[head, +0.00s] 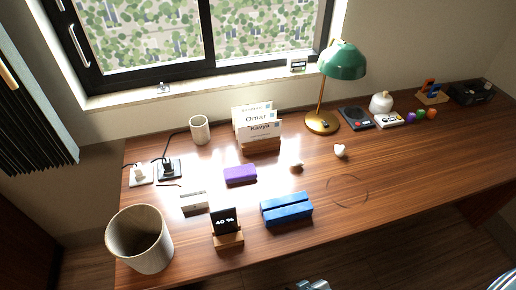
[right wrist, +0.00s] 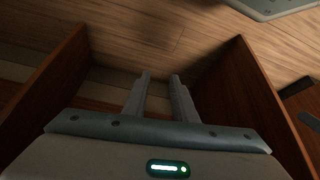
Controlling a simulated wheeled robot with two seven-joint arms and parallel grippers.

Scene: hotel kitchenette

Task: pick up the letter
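Several white letters or cards stand upright in a wooden holder (head: 261,146) at the back middle of the desk in the head view. The front one (head: 263,130) reads "Kavya", and the one behind it (head: 257,116) reads "Omar". A further card (head: 252,107) behind is mostly hidden. My right gripper (right wrist: 160,75) has its two fingers apart with nothing between them, low among wooden panels and away from the letters. A small grey part of mine, perhaps the left gripper (head: 315,285), shows at the bottom edge of the head view; its fingers cannot be made out.
The desk (head: 400,190) holds a green lamp (head: 343,62) right of the letters, a white cup (head: 200,130) left, and a purple block (head: 240,174), blue case (head: 286,208) and 40 % display (head: 226,222) in front. A bin (head: 140,240) stands front left.

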